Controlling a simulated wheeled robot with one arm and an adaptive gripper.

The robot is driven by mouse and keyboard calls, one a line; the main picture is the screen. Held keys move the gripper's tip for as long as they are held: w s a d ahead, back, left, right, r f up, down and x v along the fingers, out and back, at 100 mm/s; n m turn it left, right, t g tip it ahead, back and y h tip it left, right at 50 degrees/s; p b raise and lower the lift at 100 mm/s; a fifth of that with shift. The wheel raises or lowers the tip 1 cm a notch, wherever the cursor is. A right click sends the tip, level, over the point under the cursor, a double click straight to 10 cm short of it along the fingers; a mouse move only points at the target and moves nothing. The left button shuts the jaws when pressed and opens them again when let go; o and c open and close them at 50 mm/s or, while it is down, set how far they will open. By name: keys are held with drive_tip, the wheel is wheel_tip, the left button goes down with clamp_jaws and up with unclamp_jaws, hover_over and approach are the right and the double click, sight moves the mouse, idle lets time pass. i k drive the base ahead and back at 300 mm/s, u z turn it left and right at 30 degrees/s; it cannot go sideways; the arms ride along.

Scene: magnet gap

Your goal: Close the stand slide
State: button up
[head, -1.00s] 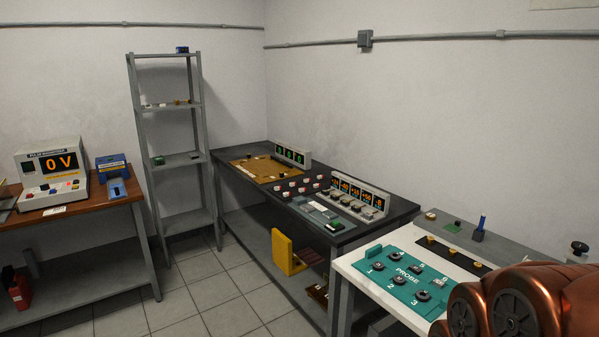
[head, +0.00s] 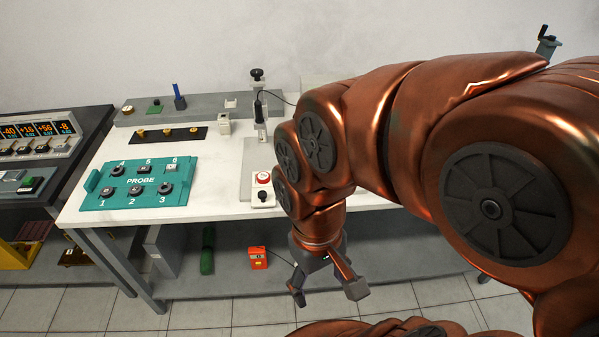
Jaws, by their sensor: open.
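A stand (head: 260,117) with a light column and a black knob on top rises at the back of the white bench, just left of my arm. A dark probe-like part hangs on the column, and a cable runs from it to the right. Which part is the slide, and how far it is open, I cannot tell; my arm hides what lies to the right. My gripper (head: 328,293) points down in front of the bench, below the top and well apart from the stand. Its fingers are spread and empty.
A teal PROBE tray (head: 140,196) with several round pieces lies on the bench's left. A small box with a red dial (head: 263,179) sits near the front edge. A grey ledge (head: 140,111) runs along the back. An orange box (head: 258,258) stands on the lower shelf.

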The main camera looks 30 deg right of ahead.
sight(262, 195)
drive_tip(key=z, duration=0.2)
drive_tip(key=k, duration=0.5)
drive_tip(key=u, duration=1.55)
drive_tip(key=i, duration=0.2)
drive_tip(key=u, duration=0.1)
